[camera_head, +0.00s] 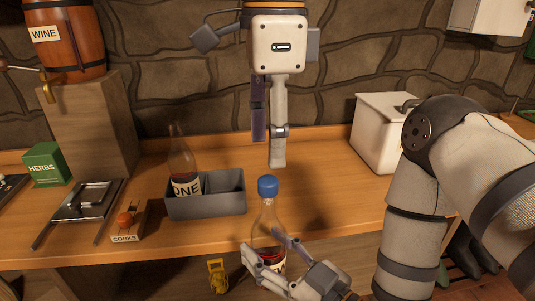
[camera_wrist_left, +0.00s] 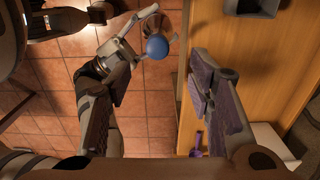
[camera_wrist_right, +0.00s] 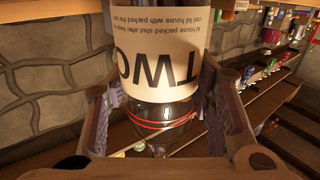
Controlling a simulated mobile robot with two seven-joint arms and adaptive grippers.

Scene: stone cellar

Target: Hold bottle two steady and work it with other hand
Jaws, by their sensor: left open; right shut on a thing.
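Bottle two (camera_head: 268,215) is clear glass with dark red liquid low inside and a blue cap (camera_head: 268,186) on top. It stands upright in front of the table edge, held in the air. My right gripper (camera_head: 266,252) is shut around its lower body. In the right wrist view the label reading TWO (camera_wrist_right: 165,65) appears upside down between the fingers (camera_wrist_right: 163,100). My left gripper (camera_head: 269,148) is open and empty, pointing down above and slightly behind the blue cap, not touching it. In the left wrist view the cap (camera_wrist_left: 157,47) lies beyond the open fingers (camera_wrist_left: 158,85).
Bottle one (camera_head: 186,186) stands in a grey bin (camera_head: 208,206) on the table. A corks box (camera_head: 125,234), metal tray (camera_head: 88,202), green herbs box (camera_head: 43,165) and wine barrel (camera_head: 68,40) are at left. A white container (camera_head: 376,135) stands at right. Table right of the bin is clear.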

